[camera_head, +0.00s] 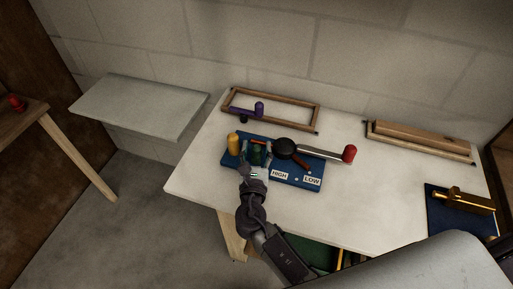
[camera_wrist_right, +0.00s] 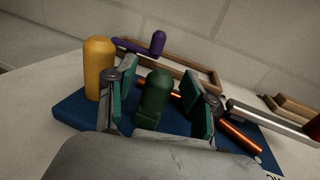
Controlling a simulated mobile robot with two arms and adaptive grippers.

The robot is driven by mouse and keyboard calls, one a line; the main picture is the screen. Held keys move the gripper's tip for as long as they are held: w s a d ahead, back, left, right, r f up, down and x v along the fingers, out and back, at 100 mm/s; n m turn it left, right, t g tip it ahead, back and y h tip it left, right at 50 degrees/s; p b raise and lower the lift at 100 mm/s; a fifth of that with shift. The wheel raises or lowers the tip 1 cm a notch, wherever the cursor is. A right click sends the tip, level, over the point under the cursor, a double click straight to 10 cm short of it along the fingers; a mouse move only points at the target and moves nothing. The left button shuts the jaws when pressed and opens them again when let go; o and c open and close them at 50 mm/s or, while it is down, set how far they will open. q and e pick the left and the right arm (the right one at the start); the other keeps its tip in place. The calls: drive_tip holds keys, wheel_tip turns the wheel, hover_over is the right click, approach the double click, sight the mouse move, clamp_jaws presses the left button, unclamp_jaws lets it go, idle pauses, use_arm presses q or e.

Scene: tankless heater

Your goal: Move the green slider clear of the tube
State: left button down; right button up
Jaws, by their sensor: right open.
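The green slider (camera_wrist_right: 154,98) is a dark green round-topped peg on the blue board (camera_head: 230,182). In the right wrist view it stands between the two fingers of my right gripper (camera_wrist_right: 155,100), which is open around it, with gaps visible on both sides. In the head view the slider (camera_head: 257,154) is partly covered by my right gripper (camera_head: 252,160). A copper-coloured tube (camera_wrist_right: 240,138) runs along the board behind and to the right of the slider; part of it is hidden by the fingers. My left gripper is not in view.
A yellow peg (camera_head: 233,144) stands left of the slider. A dark round knob (camera_head: 285,147) and a metal lever with a red handle (camera_head: 349,154) lie to the right. A wooden frame with a purple handle (camera_head: 259,108) is behind. The white table (camera_head: 370,205) is clear in front.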

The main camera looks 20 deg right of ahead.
drive_tip(key=v, duration=1.1)
drive_tip(key=shift+s+a, duration=0.1)
drive_tip(key=shift+s, duration=0.3)
drive_tip(key=shift+f, duration=0.1)
